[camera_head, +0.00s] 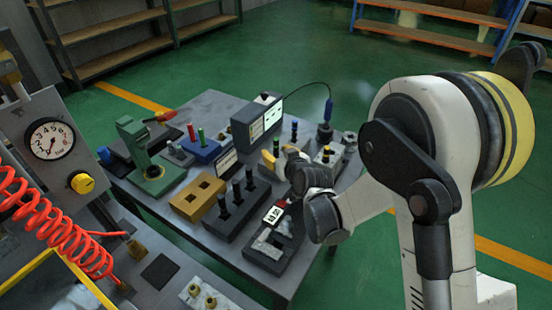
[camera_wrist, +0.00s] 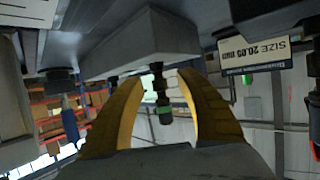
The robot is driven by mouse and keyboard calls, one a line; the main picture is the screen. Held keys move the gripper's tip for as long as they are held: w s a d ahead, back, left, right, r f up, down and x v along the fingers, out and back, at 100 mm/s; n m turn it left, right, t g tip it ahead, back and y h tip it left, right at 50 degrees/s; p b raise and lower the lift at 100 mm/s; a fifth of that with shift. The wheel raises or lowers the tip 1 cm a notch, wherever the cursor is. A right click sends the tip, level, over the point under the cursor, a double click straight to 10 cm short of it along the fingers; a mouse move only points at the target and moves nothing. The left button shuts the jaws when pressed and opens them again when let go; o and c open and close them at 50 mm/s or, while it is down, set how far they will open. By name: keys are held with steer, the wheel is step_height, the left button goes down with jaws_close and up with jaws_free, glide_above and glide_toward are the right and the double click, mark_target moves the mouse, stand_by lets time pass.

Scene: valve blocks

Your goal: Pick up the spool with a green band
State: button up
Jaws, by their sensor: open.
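The spool with a green band (camera_wrist: 163,92) is a dark, slim piece with a bright green ring. In the wrist view, which looks upside down, it shows between the two yellow fingers of my gripper (camera_wrist: 165,80). The fingers stand apart on either side of it, and I cannot tell whether they touch it. In the head view my gripper (camera_head: 279,158) reaches over the table from the right. A small green mark on the spool (camera_head: 276,146) shows by its fingers; the rest is hidden.
The grey table (camera_head: 215,108) is crowded. A grey display box (camera_head: 257,122) stands behind my gripper. A dark block with several black pegs (camera_head: 236,212) and a yellow block (camera_head: 197,197) stand to the left. A green press (camera_head: 150,160) is farther left.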

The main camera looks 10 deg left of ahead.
steer(key=shift+r, duration=0.1)
jaws_close()
stand_by(0.3)
